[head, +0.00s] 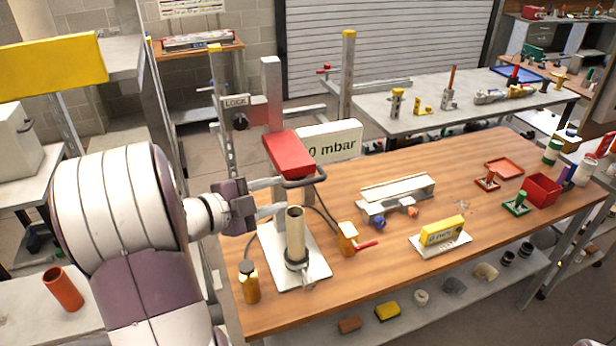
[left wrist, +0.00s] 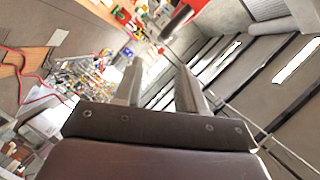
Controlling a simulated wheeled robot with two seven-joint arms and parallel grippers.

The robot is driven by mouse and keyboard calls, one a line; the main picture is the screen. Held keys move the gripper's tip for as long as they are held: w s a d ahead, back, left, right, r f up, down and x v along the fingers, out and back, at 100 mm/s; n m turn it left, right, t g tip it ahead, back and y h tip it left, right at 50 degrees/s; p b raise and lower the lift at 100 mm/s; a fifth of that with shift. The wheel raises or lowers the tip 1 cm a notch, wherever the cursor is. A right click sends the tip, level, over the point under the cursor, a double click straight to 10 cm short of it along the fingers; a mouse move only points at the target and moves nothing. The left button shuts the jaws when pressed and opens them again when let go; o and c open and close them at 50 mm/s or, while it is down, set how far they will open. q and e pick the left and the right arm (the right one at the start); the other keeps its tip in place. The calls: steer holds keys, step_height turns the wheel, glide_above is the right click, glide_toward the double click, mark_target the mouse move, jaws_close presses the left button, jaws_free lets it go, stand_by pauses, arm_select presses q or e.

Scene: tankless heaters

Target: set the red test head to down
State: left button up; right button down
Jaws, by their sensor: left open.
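The red test head (head: 290,154) sits raised on a grey upright post (head: 271,90), above a tan tube (head: 295,228) standing on a white base plate (head: 313,268). A gap shows between head and tube. A dark handle (head: 312,181) juts from the head's lower front. My left gripper (head: 284,195) is open, its fingertips close to the handle's left end; I cannot tell whether they touch it. In the left wrist view the open fingers (left wrist: 160,68) show nothing between them, and a dark bar (left wrist: 178,22) lies beyond the tips. My right gripper is out of view.
A LOCK sign with a dark knob (head: 240,121) is beside the post. A "0 mbar" display (head: 332,141) stands behind. The wooden bench (head: 400,275) has free room at front.

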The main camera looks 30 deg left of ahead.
mark_target(306, 183)
arm_select(q)
steer(key=w, duration=0.2)
steer(key=w+f+p, duration=0.1)
steer(key=w, duration=0.2)
steer(key=w+f, duration=0.1)
steer(key=w, duration=0.1)
steer(key=shift+w+d, duration=0.2)
steer(key=shift+d, duration=0.2)
steer(key=shift+w+d+f+p, duration=0.15)
steer(key=shift+w+d+p, duration=0.3)
steer(key=shift+w+d, duration=0.5)
steer(key=shift+w, duration=0.05)
steer(key=shift+w+f, duration=0.15)
steer(key=shift+w+a+f, duration=0.15)
steer(key=shift+w, duration=0.15)
jaws_close()
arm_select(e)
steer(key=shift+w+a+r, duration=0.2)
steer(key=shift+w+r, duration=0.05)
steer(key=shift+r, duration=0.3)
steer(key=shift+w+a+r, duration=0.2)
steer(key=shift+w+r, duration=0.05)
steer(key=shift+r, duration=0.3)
